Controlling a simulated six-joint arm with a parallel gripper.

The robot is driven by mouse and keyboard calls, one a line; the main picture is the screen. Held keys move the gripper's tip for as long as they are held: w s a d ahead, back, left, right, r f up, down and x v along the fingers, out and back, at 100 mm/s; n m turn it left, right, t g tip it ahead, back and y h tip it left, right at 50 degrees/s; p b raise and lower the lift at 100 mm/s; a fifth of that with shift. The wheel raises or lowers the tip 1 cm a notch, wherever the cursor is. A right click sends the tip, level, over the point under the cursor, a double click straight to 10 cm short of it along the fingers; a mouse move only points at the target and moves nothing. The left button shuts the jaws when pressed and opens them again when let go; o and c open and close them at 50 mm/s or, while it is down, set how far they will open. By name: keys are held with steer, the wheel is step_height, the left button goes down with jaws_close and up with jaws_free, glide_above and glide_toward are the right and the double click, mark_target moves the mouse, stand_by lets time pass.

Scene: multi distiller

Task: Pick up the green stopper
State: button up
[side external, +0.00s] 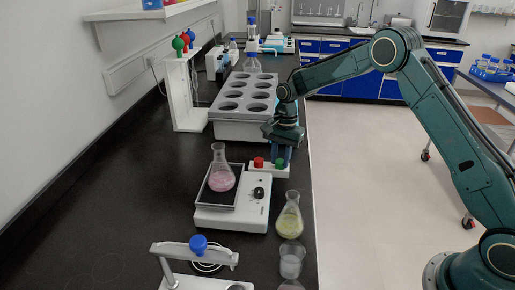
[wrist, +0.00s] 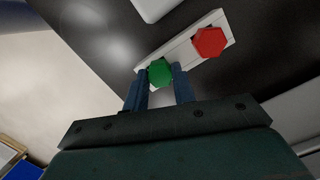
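The green stopper (side external: 279,163) sits in a white holder (side external: 268,172) beside the red stopper (side external: 259,162). The wrist view shows the green stopper (wrist: 160,72) between the tips of my gripper's blue fingers, with the red stopper (wrist: 209,42) to the right on the white holder (wrist: 183,48). My gripper (side external: 281,158) points down over the holder, and its fingers stand apart on either side of the green stopper. Whether the fingers touch it is not clear. The stopper's lower part is hidden.
A hotplate (side external: 229,217) with a pink flask (side external: 221,172) stands in front of the holder. A yellow-liquid flask (side external: 290,217) and a beaker (side external: 291,262) are nearer. A large grey rack with round wells (side external: 240,131) stands behind. A white stand (side external: 187,100) holds coloured stoppers.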

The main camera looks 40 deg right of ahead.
mark_target(281, 161)
steer(key=shift+c, duration=1.3)
steer(key=shift+r, duration=0.1)
step_height(281, 161, up, 10)
steer(key=shift+s, duration=0.1)
